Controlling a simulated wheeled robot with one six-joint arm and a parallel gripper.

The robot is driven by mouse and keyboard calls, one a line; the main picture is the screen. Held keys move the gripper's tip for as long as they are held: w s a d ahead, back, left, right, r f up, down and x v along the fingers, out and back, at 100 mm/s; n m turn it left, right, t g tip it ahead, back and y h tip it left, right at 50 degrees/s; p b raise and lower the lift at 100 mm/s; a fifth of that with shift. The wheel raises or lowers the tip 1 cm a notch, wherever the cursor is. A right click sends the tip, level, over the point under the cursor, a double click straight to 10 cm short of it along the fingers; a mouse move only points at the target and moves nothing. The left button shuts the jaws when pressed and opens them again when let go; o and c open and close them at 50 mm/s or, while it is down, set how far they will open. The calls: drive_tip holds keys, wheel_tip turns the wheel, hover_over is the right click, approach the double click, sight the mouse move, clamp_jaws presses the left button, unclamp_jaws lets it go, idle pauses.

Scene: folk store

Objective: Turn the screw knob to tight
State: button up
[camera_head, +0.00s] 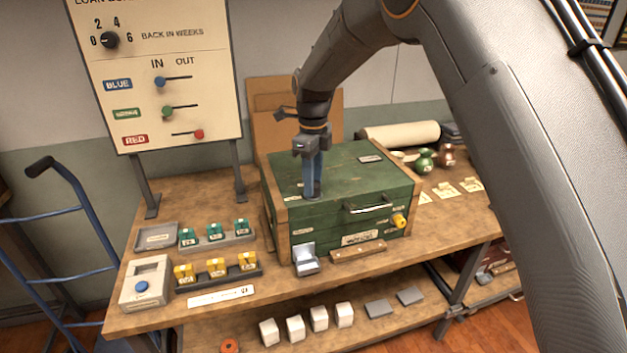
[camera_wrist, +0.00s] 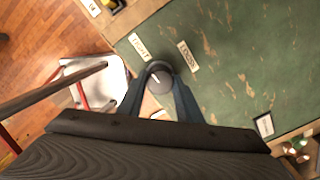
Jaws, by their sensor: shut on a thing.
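The screw knob (camera_wrist: 160,70) is a small dark grey round knob with a short white mark on its top. It sits on the green top of the wooden-edged chest (camera_head: 345,165), near its left front part. My gripper (camera_head: 311,190) points straight down onto it. In the wrist view, my gripper (camera_wrist: 159,82) has its two blue-grey fingers closed around the knob. Two small white labels lie by the knob, a left one (camera_wrist: 139,47) and a right one (camera_wrist: 188,56). Their print is too small to read surely, and I cannot tell which the mark points to.
A loan board (camera_head: 160,75) with a dial and sliders stands behind left. Yellow card holders (camera_head: 217,268) and a white box with a blue button (camera_head: 145,283) are on the bench at left. A yellow knob (camera_head: 399,221) sticks out from the chest's front.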

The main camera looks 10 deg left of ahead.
drive_tip(key=shift+w+m, duration=0.15)
drive_tip(key=shift+m, duration=0.15)
idle(0.4)
drive_tip(key=o, duration=1)
drive_tip(key=shift+d, duration=0.1)
drive_tip(key=shift+o, duration=0.2)
drive_tip(key=shift+r+b, duration=1.45)
drive_tip(key=shift+r, duration=2.45)
